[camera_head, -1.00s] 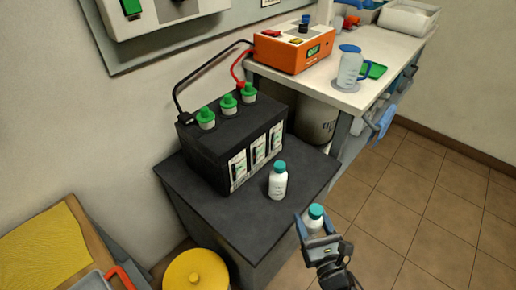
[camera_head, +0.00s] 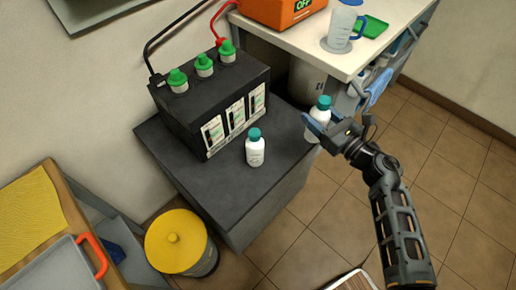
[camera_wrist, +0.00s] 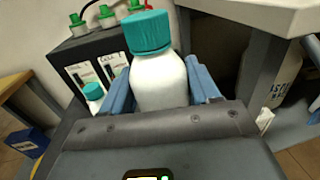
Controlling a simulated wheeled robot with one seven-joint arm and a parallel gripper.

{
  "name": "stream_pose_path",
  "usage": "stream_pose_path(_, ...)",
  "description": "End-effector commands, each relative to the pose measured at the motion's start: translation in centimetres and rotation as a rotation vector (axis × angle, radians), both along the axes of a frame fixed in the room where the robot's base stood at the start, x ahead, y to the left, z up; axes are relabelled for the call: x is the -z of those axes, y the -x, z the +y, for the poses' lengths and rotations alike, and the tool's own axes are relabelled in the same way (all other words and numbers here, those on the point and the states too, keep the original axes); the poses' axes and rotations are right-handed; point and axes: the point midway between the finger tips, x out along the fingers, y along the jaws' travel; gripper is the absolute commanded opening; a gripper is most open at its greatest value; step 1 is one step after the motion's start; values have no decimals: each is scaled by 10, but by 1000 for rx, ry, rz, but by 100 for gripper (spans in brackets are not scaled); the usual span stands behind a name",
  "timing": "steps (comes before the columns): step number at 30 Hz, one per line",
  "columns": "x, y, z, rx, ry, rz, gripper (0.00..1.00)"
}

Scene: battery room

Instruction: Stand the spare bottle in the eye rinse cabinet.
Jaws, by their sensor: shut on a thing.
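A white bottle with a teal cap (camera_head: 321,108) is held upright between the blue fingers of my gripper (camera_head: 318,122). It fills the middle of the wrist view (camera_wrist: 158,75), with a finger on each side. In the head view it is at the right edge of the dark stand; I cannot tell its height. A second white bottle with a teal cap (camera_head: 255,150) stands upright on the dark stand (camera_head: 215,195), in front of the battery. It also shows small at the left in the wrist view (camera_wrist: 94,95). I cannot make out an eye rinse cabinet.
A black battery (camera_head: 215,100) with green caps and cables sits on the stand. A white bench (camera_head: 300,40) holds an orange charger (camera_head: 280,10), a jug (camera_head: 342,28) and a green tray (camera_head: 370,27). A yellow-lidded bin (camera_head: 178,240) stands at lower left. Tiled floor is open at right.

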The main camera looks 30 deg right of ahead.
Motion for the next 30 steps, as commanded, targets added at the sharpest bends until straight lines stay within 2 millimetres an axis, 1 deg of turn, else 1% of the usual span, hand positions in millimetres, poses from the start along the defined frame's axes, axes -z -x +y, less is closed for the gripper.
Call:
stream_pose_path(2,-1,-3,0,-3,0,2,20)
stream_pose_path(5,6,-13,6,-4,-5,3,20)
stream_pose_path(15,50,-66,50,-5,-3,2,20)
stream_pose_path(18,60,-79,61,-5,-2,2,20)
stream_pose_path(21,65,-88,67,-3,-2,2,20)
stream_pose_path(25,70,-91,71,-3,-2,3,20)
stream_pose_path(30,94,-91,70,0,-2,5,20)
